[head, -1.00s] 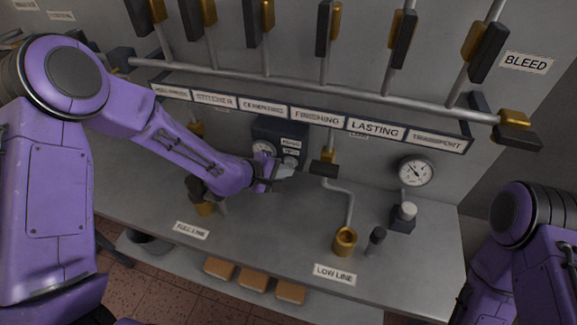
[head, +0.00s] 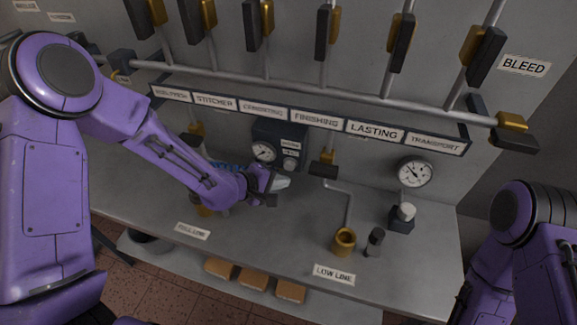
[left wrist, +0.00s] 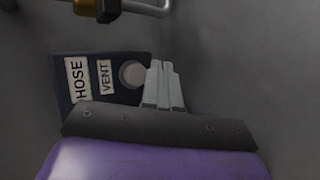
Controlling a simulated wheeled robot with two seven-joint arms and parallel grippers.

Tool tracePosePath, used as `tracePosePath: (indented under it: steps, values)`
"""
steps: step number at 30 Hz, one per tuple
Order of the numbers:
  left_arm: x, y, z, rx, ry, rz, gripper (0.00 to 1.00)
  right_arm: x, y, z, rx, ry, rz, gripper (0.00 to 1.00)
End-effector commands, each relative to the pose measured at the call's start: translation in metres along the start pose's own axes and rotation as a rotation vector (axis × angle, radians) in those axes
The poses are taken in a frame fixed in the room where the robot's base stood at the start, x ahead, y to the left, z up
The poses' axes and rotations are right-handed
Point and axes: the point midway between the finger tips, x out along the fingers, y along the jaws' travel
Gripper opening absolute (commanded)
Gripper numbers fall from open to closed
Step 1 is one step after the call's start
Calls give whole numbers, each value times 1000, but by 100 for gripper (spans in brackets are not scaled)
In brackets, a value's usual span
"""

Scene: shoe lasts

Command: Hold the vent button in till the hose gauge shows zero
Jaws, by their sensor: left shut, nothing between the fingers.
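The hose gauge (head: 264,152) is a small white dial on a dark box on the back panel; its needle is too small to read. The round grey vent button (head: 290,163) sits on the same box, right of the dial. In the left wrist view, the button (left wrist: 132,74) is beside the VENT label, with the HOSE label further left; the dial is not visible there. My left gripper (head: 284,183) is shut and empty, just in front of and below the button in the head view. Its fingertips (left wrist: 163,84) appear beside the button; contact cannot be confirmed. My right gripper is out of view.
A larger gauge (head: 414,172) is on the panel at right, above a white-topped black valve (head: 402,217). A brass cup (head: 344,242) and a dark knob (head: 375,241) stand on the grey bench (head: 300,231). A labelled rail (head: 316,118) and several levers are above.

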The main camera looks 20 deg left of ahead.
Motion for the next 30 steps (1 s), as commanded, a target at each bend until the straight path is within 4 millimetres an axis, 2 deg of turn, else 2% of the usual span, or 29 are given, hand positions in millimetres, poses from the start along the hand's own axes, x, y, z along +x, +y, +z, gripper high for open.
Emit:
tracePosePath:
  steps: [11, 30]
  values:
    - [-24, -16, 16, -1, 1, 0, 0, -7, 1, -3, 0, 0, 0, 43]
    - [-23, -16, 18, 2, -2, 0, 0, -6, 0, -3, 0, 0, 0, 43]
